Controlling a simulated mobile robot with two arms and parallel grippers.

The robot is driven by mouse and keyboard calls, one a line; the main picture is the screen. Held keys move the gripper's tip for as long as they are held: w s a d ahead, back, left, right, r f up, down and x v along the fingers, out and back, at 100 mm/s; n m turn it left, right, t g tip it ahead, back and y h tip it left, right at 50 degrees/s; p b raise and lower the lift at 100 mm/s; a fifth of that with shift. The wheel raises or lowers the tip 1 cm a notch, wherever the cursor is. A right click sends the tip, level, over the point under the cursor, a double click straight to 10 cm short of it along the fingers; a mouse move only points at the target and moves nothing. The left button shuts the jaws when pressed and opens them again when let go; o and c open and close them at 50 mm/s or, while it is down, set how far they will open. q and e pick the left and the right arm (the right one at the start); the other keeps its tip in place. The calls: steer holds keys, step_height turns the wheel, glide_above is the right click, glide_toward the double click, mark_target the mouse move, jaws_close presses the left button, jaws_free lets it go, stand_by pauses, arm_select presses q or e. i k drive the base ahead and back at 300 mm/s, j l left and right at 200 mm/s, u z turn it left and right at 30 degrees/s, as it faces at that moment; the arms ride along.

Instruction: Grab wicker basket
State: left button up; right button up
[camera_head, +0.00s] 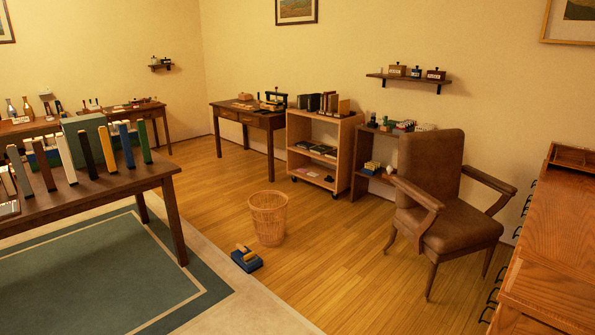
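The wicker basket (268,222) stands upright on the wooden floor near the middle of the head view. It is light brown, round and open at the top, with an open weave. Its inside looks empty, though the bottom is hard to make out. Neither of my grippers shows in this view.
A blue block-like object with a wooden top (246,259) lies on the floor just in front of the basket. A leather armchair (452,205) stands to the right, a table with books (120,182) to the left. A wheeled bookcase (318,150) stands behind. Floor around the basket is mostly clear.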

mark_target(268, 236)
steer(key=i, duration=3.05)
